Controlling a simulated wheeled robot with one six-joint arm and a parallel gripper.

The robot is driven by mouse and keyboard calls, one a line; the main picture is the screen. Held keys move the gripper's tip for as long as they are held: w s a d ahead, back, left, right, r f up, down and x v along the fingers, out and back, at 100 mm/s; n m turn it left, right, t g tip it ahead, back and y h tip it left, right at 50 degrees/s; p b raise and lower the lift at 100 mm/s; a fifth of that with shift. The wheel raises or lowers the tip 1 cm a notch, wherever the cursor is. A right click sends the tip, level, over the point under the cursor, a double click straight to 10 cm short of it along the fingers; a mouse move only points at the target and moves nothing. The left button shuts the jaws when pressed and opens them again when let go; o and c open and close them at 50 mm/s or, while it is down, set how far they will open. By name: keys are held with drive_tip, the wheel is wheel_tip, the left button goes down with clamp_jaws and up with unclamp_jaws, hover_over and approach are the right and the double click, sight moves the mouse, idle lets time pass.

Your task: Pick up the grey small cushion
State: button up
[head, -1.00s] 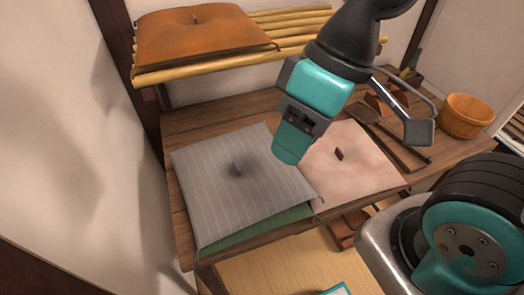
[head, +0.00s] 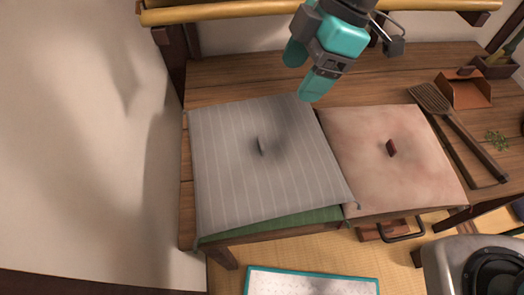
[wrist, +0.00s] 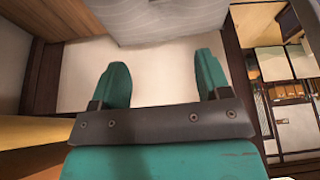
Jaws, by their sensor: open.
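The grey striped small cushion (head: 235,178) lies on the left part of the wooden table, with a small tab at its middle. A green cushion (head: 275,226) shows beneath its front edge. My gripper (head: 304,75) is above the table, over the far right corner of the grey cushion in the head view, apart from it. In the wrist view my gripper (wrist: 162,80) has its two teal fingers wide apart with nothing between them. A strip of the grey cushion (wrist: 165,18) shows at the top of that view.
A pink cushion (head: 372,180) lies directly to the right of the grey one. A wooden slatted turner (head: 432,98), an orange-brown holder (head: 465,90) and a green sprig (head: 496,140) are farther right. A wall (head: 80,130) stands close on the left.

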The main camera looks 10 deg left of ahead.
hover_over(261, 142)
drive_tip(key=d, duration=0.2)
drive_tip(key=f, duration=1.1)
drive_tip(key=shift+w, duration=0.3)
drive_tip(key=x, duration=0.5)
drive_tip(key=shift+w+d+f, duration=0.1)
drive_tip(key=shift+d+f, duration=0.05)
drive_tip(key=shift+d, duration=0.1)
drive_tip(key=c, duration=1.2)
